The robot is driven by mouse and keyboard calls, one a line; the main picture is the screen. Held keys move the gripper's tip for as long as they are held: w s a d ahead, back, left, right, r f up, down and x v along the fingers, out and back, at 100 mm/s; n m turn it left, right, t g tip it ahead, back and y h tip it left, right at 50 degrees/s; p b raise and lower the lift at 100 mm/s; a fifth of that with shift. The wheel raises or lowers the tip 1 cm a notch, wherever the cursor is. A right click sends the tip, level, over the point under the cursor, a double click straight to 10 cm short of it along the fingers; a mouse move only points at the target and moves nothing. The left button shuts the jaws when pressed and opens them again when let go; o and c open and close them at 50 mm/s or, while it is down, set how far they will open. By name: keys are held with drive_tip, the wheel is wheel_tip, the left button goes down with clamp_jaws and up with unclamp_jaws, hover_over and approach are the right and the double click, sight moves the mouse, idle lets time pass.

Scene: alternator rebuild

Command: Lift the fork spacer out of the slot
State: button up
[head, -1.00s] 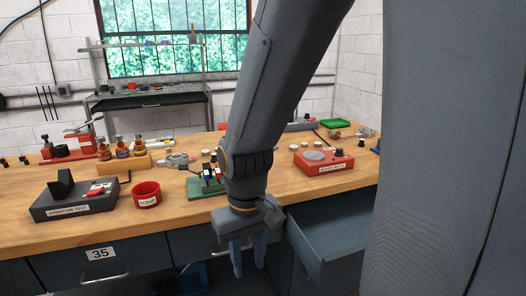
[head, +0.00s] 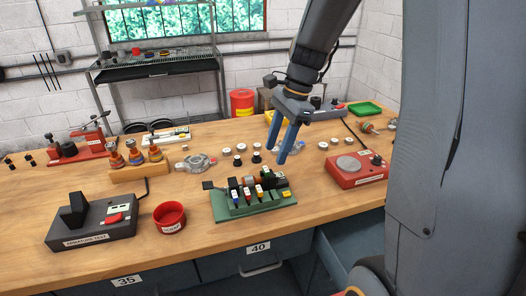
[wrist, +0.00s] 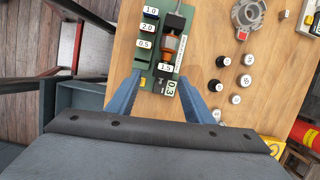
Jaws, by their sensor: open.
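A green slotted fixture (head: 228,213) stands on the wooden bench in the head view. I cannot tell which piece is the fork spacer. My gripper (head: 276,152) is open and empty, above the bench behind the fixture's right end in the head picture. In the wrist view its blue fingers (wrist: 160,78) appear on either side of the fixture's near end, apart from it.
A red scrap cup (head: 169,217) and a dark armature tester (head: 92,228) stand left of the fixture. A red meter box (head: 356,172) is to its right. Several small black and white knobs (head: 239,155) stand behind it. An open drawer (head: 345,250) juts out below the bench.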

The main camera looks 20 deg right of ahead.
sight(266, 169)
drive_tip(key=shift+m, duration=0.5)
drive_tip(key=shift+w+p+x, duration=0.15)
drive_tip(key=shift+p+x, duration=0.35)
drive_tip(key=shift+x, duration=0.65)
drive_tip(key=shift+w+p+x, duration=0.2)
drive_tip(key=shift+p+x, duration=0.25)
drive_tip(key=shift+x, duration=0.7)
drive_tip(key=shift+w+p+x, duration=0.15)
drive_tip(key=shift+p+x, duration=0.35)
drive_tip(key=shift+x, duration=0.65)
drive_tip(key=shift+a, duration=0.15)
drive_tip(key=shift+r, duration=0.1)
drive_tip(key=c, duration=1.1)
